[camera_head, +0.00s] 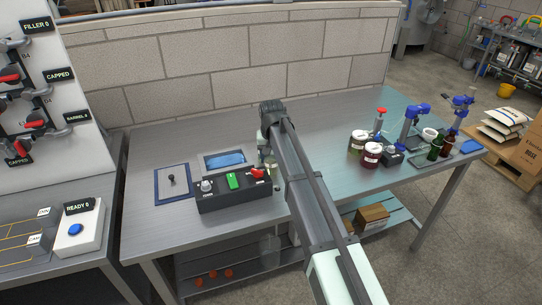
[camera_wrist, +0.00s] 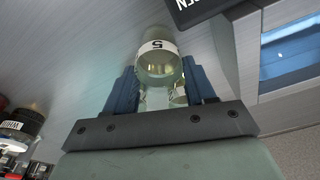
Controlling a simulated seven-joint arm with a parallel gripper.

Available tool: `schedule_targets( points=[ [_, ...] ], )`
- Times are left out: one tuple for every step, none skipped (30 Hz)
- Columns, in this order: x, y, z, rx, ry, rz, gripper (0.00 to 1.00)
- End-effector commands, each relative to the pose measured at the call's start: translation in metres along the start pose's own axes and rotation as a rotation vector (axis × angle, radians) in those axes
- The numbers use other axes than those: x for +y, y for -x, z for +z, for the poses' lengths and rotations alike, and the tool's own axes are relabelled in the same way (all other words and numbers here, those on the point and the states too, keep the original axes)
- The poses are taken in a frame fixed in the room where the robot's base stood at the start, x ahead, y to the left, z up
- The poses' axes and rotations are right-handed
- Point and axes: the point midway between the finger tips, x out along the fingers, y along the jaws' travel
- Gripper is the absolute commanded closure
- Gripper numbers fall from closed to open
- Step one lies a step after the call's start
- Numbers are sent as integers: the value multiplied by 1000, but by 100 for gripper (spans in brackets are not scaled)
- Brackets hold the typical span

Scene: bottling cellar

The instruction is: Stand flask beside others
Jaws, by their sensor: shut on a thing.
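My gripper (camera_wrist: 160,88) has its blue fingers closed on the sides of a clear, pale yellowish glass flask (camera_wrist: 158,62) with a white band marked 5. In the head view my arm covers most of the gripper (camera_head: 267,150), and only a sliver of glass shows beside it, behind the black control box (camera_head: 240,193). Whether the flask touches the table cannot be told. A dark green bottle (camera_head: 434,150) and a brown bottle stand at the right end of the table (camera_head: 330,125). I cannot make out any matching flasks.
Jars with dark contents (camera_head: 371,155) and blue-topped stands (camera_head: 411,122) crowd the right side. A block wall (camera_head: 235,65) closes the back.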

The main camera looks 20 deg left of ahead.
Motion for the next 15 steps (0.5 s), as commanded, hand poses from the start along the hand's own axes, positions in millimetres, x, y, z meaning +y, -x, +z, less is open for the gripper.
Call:
schedule_targets(
  points=[
    [0,0,0,0,0,0,81],
    [0,-1,0,0,0,0,81],
    [0,-1,0,0,0,0,81],
    [0,-1,0,0,0,0,81],
    [0,-2,0,0,0,0,81],
    [0,-2,0,1,0,0,43],
    [0,-2,0,1,0,0,40],
    [0,-2,0,0,0,0,37],
    [0,-2,0,0,0,0,33],
    [0,-2,0,0,0,0,30],
    [0,-2,0,0,0,0,27],
    [0,-2,0,0,0,0,24],
    [0,-2,0,0,0,0,21],
    [0,-2,0,0,0,0,18],
    [0,-2,0,0,0,0,16]
  ],
)
